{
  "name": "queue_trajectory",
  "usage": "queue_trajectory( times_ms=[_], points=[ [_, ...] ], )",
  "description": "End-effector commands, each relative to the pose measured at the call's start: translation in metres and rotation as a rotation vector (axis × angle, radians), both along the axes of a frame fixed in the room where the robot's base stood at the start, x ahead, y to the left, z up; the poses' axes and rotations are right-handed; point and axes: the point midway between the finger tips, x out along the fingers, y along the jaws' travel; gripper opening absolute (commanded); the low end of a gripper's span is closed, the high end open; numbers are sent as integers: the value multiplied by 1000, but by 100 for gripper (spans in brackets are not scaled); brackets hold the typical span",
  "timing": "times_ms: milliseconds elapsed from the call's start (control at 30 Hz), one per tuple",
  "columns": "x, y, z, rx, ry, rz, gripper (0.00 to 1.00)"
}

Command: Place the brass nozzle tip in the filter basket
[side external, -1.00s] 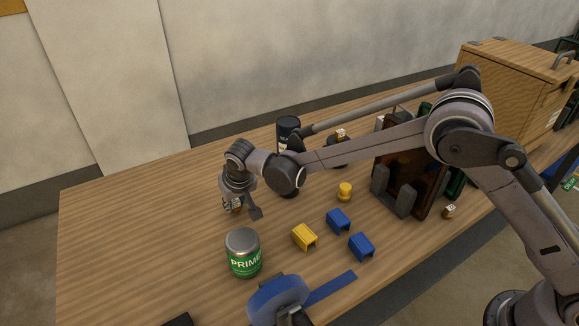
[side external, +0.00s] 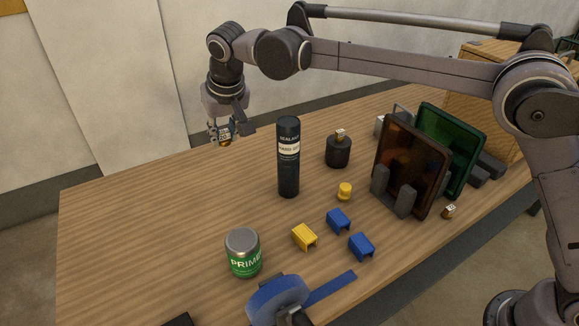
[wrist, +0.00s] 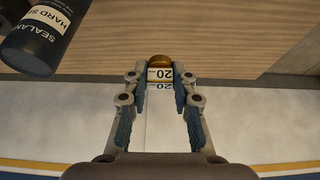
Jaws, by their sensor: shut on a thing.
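My gripper (side external: 233,136) is raised over the back left of the table in the side view. It is shut on a small brass nozzle tip (side external: 225,143). In the wrist view, my fingers (wrist: 161,84) pinch the nozzle tip (wrist: 160,61), which has a brass end and a white label reading 20. Similar small tips show in the side view: one on a dark cylinder (side external: 338,152), another (side external: 449,211) on the table at right. I cannot make out a filter basket in either view.
A black sealant tube (side external: 288,160) stands right of my gripper and also shows in the wrist view (wrist: 40,38). A primer can (side external: 243,254), yellow clip (side external: 305,237), blue clips (side external: 338,221) and upright amber panel (side external: 410,165) stand farther forward or right. The table's left is clear.

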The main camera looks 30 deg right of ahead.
Motion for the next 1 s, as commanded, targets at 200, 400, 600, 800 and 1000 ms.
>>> queue_trajectory(
  times_ms=[200, 400, 600, 800, 1000],
  points=[
    [0, 0, 42, 0, 0, 0, 0],
    [0, 0, 65, 0, 0, 0, 0],
    [20, -43, 63, 0, 1, -53, 0],
    [42, -104, 63, 1, 2, -125, 0],
    [63, -192, 62, 1, 4, -225, 0]
  ],
)
